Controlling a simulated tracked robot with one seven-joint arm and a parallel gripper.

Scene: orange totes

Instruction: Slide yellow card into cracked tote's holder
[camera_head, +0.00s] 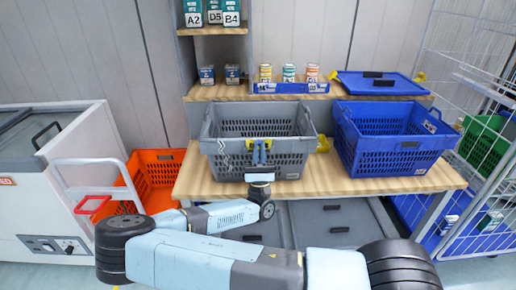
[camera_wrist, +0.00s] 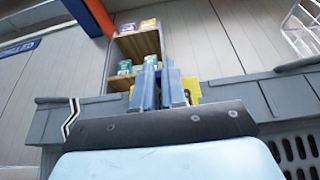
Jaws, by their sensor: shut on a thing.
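The grey tote (camera_head: 290,158) stands on the wooden bench, with a pale zigzag crack mark (camera_head: 224,160) on the left of its front wall. In the wrist view the tote's rim (camera_wrist: 285,90) runs across, and the crack mark (camera_wrist: 70,117) is at left. My gripper (camera_head: 260,150) is in front of the tote's front wall, near the rim. It is shut on the yellow card (camera_wrist: 192,90), which shows partly behind the fingers (camera_wrist: 160,88). The card's lower part and the tote's holder are hidden by my gripper; I cannot tell whether card and holder touch.
A blue tote (camera_head: 395,145) stands close at right on the bench (camera_head: 350,187). An orange tote (camera_head: 155,175) is at lower left, beside a white freezer (camera_head: 60,190). Shelves behind hold small boxes and a blue lid (camera_head: 380,84). A wire cage (camera_head: 480,120) stands at far right.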

